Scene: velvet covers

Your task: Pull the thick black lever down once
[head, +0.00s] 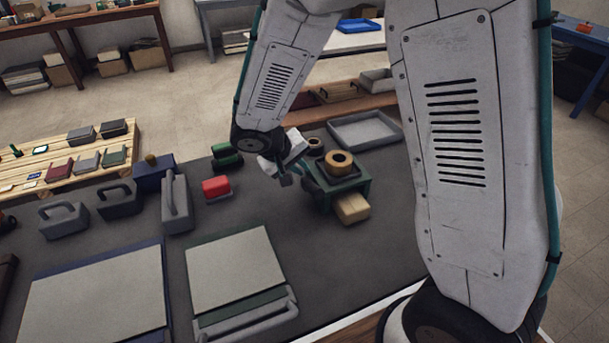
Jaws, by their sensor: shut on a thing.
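A green block-like device (349,193) stands on the dark table, with a tan ring (339,161) on its top. My gripper (286,178) is low at the left side of this device, tilted down. It is shut on a dark part at the device's left side, which looks like the thick black lever. The lever is mostly hidden by my gripper, so its exact angle cannot be told.
A yellow block (351,208) lies in front of the device. A red block (216,187) and green rolls (225,155) lie to the left. A grey tray (365,131) is behind. Grey handled blocks and flat boards (235,268) fill the left and front.

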